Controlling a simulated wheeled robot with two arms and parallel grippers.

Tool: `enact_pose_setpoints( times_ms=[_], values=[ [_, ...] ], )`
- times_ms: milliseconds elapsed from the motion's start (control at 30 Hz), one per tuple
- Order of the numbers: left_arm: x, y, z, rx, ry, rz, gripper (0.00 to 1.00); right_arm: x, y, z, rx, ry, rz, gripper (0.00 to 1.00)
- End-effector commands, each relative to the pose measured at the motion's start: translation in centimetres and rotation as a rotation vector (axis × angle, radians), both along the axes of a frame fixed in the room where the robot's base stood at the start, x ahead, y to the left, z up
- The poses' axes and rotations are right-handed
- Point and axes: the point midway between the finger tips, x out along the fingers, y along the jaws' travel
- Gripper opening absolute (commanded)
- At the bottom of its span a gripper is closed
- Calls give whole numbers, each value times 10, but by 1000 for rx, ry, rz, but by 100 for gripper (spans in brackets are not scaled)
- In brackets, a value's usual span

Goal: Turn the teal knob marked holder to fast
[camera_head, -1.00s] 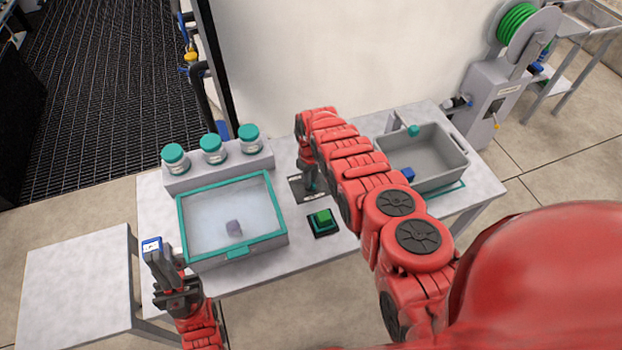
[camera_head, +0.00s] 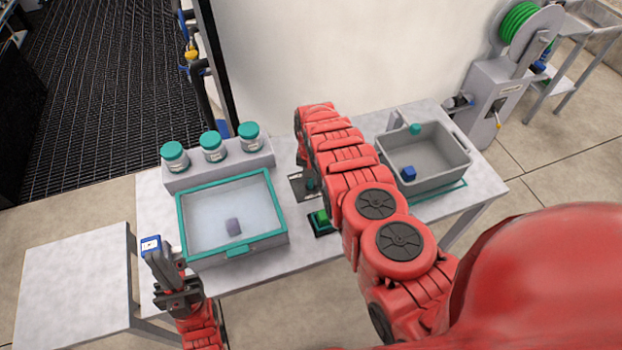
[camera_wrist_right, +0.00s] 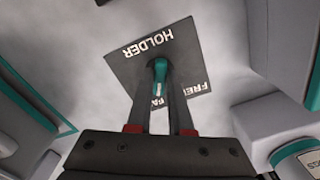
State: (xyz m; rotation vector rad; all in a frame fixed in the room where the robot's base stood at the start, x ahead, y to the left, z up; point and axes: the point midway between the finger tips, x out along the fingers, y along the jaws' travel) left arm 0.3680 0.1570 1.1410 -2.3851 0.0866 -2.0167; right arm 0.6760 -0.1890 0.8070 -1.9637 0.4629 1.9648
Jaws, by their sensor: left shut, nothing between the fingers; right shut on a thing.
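The teal knob (camera_wrist_right: 160,72) stands on a dark square plate (camera_wrist_right: 140,52) lettered HOLDER. In the right wrist view my right gripper (camera_wrist_right: 158,92) is shut on the knob, one finger on each side. A pale mark on the knob points toward the lettering beginning FA, which the fingers partly cover; FREE lies to its right. In the head view the plate (camera_head: 300,190) is partly hidden by my right arm. My left gripper (camera_head: 157,258) is shut and empty at the table's front left, near a small blue-and-white item (camera_head: 151,245).
A teal-rimmed tray (camera_head: 190,243) with a grey-purple block is left of the plate. Several teal-lidded jars (camera_head: 213,147) stand behind it. A green button (camera_head: 321,217) sits in front of the plate. A grey tote (camera_head: 449,172) with a blue cube (camera_head: 408,174) is right.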

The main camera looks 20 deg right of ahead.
Motion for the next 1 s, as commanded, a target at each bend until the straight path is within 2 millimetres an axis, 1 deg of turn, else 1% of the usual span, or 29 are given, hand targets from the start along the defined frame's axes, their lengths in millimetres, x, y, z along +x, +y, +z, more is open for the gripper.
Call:
enact_pose_setpoints(
  times_ms=[300, 833, 867, 900, 1000],
  values=[
    [0, 0, -5, 0, 0, 0, 0, 1, 1, 0, 0, -4, -110, 0],
    [0, 0, -6, 0, 0, 0, 0, 1, 0, 1, 0, -4, -131, 0],
    [0, 0, -6, 0, 0, 0, 0, 1, 0, 1, 0, -4, -131, 24],
    [0, 0, -6, 0, 0, 0, 0, 1, 0, 1, 1, -3, -131, 31],
    [0, 0, -6, 0, 0, 0, 0, 1, 0, 0, 0, -2, -130, 49]
  ],
)
